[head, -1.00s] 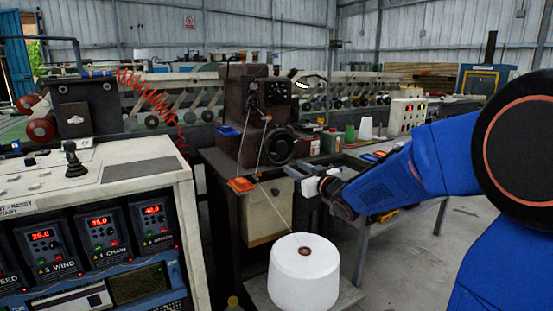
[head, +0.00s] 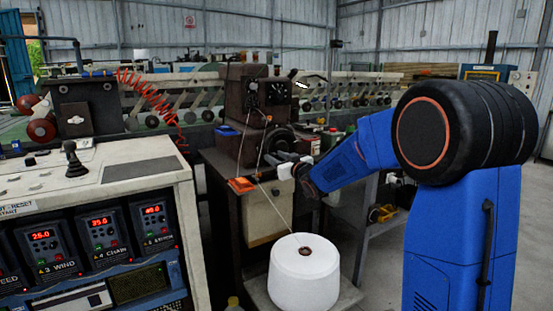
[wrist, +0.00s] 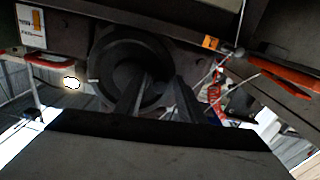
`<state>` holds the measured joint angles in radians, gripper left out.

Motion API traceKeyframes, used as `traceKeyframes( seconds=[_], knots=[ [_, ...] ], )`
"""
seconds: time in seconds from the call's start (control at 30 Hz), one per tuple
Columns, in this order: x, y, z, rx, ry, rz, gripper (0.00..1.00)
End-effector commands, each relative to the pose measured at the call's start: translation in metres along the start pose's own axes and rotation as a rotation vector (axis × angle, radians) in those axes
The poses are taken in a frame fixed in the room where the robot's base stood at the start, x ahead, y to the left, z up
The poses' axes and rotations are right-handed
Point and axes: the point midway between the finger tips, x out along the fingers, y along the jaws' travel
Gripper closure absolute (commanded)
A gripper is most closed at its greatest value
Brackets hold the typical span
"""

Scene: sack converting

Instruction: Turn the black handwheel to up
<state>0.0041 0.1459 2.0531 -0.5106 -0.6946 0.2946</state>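The black handwheel (head: 280,137) is on the front of a dark brown machine, and my arm partly covers its lower part in the head view. In the wrist view the handwheel (wrist: 112,62) fills the upper middle, with its round rim and darker hub. My gripper (head: 270,158) is at the lower front of the wheel. In the wrist view my gripper (wrist: 162,82) has its two fingers apart, with the right part of the rim behind or between the tips. I cannot tell whether they touch it.
An orange part (head: 241,185) and a thread run beside the wheel at the left. A white yarn cone (head: 304,272) stands below my gripper. A control console (head: 130,182) is at the left. A bench with bottles is behind my arm.

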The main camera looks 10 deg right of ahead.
Motion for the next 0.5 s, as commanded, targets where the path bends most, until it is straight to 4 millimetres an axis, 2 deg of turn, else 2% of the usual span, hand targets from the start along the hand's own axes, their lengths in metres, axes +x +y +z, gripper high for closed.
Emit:
traceKeyframes(
  seconds=[0.23,0.37,0.4,0.5],
  knots=[
    [0.0005,-0.0001,0.0001,0.000,0.000,0.000,0.64],
    [0.0004,-0.0001,0.0001,0.000,0.000,0.000,0.96],
    [0.0004,-0.0001,0.0002,0.000,0.000,0.000,1.00],
    [0.0004,-0.0001,0.0002,0.000,0.000,0.000,1.00]
  ],
)
